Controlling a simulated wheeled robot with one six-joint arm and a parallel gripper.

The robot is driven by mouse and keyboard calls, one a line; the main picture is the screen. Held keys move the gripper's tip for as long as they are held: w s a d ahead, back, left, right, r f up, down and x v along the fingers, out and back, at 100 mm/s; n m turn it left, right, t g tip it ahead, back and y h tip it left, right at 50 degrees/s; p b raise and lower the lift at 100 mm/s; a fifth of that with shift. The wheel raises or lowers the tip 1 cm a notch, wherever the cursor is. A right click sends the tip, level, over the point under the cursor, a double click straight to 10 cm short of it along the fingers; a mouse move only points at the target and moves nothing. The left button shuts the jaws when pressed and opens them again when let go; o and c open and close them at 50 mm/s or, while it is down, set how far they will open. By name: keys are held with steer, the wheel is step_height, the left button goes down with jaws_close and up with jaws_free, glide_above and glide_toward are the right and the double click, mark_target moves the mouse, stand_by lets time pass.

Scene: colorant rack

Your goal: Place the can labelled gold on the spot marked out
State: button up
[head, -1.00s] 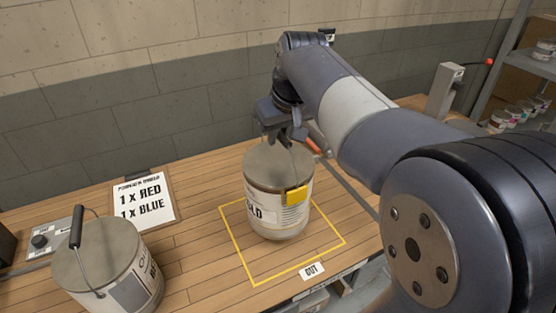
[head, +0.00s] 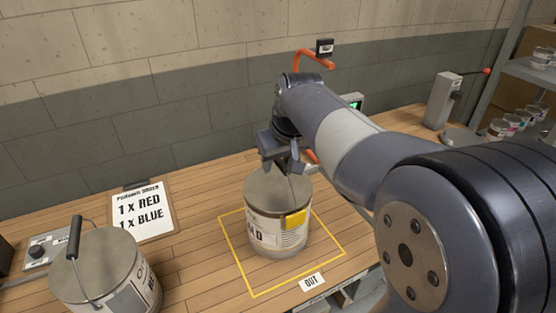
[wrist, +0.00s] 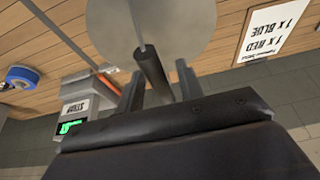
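The gold can (head: 262,238), a grey-lidded tin with a yellow tag and a partly visible label, stands upright inside the yellow outline (head: 237,262) beside the OUT label (head: 312,282). It appears to rest on the wooden bench. My gripper (head: 283,163) is just above its lid. In the wrist view my gripper (wrist: 160,85) has its two fingers apart, with the can's dark handle grip (wrist: 151,68) upright between them. Gaps show on both sides of the grip. The lid (wrist: 130,20) lies beyond it.
Another grey can (head: 100,265) with a raised handle stands at the front left. A clipboard (head: 143,212) reading 1 x RED, 1 x BLUE lies behind it. A device with a green display (wrist: 72,127) and a blue roll (wrist: 22,77) show in the wrist view. Small cans fill a right shelf (head: 530,72).

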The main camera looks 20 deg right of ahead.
steer(key=shift+r, duration=0.25)
steer(key=v, duration=1.1)
steer(key=shift+s+d+r, duration=0.1)
steer(key=shift+s+r, duration=0.1)
steer(key=shift+r, duration=0.15)
steer(key=x, duration=1.2)
steer(key=shift+w+r, duration=0.1)
steer(key=shift+r, duration=1.65)
